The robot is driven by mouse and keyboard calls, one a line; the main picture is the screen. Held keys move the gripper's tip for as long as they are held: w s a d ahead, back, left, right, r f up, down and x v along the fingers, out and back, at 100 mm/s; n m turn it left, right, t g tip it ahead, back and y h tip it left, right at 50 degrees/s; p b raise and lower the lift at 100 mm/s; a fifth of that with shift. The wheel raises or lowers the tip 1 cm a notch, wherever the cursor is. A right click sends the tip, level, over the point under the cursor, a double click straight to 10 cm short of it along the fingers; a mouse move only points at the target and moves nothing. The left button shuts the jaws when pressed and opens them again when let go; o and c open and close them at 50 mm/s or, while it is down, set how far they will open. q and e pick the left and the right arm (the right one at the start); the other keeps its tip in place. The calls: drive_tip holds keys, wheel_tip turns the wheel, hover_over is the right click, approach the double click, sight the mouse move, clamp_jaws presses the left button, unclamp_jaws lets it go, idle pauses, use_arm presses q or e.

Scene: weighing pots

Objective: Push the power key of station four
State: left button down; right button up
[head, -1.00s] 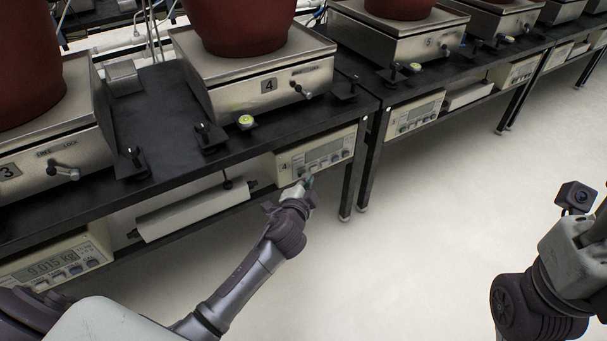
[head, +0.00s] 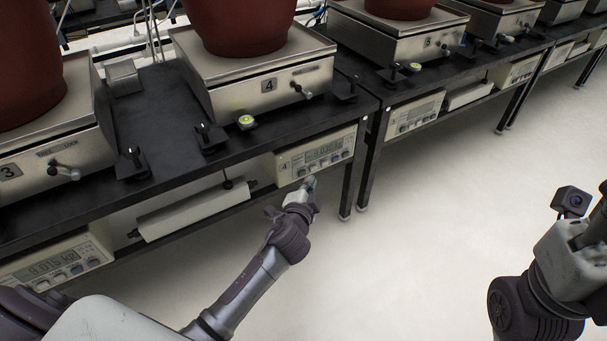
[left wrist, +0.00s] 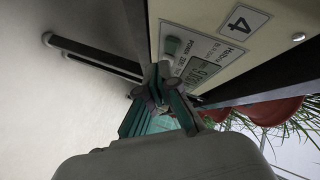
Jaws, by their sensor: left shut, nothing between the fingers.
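The station four indicator (head: 318,155) is a cream box under the black bench, marked 4. Its display is lit with digits, and a row of keys runs below it. The station four scale (head: 262,88) stands above it with a red-brown pot on top. My left gripper (head: 309,183) is shut and empty, its tips just below the indicator's front, close to the keys. In the left wrist view the shut fingers (left wrist: 163,76) are close to a grey-green key (left wrist: 172,44) at the panel's end; I cannot tell whether they touch. My right wrist is at the right edge, fingers not visible.
The black bench (head: 160,110) overhangs the indicator, with a bench leg (head: 349,180) to its right. A white box (head: 195,208) lies on the shelf to the left. Station three's indicator (head: 62,262) is at lower left. The pale floor (head: 430,230) is open.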

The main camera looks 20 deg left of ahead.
use_arm(q)
drive_tip(key=s+d, duration=0.3)
drive_tip(key=d, duration=0.1)
drive_tip(key=shift+s+d, duration=0.35)
idle(0.4)
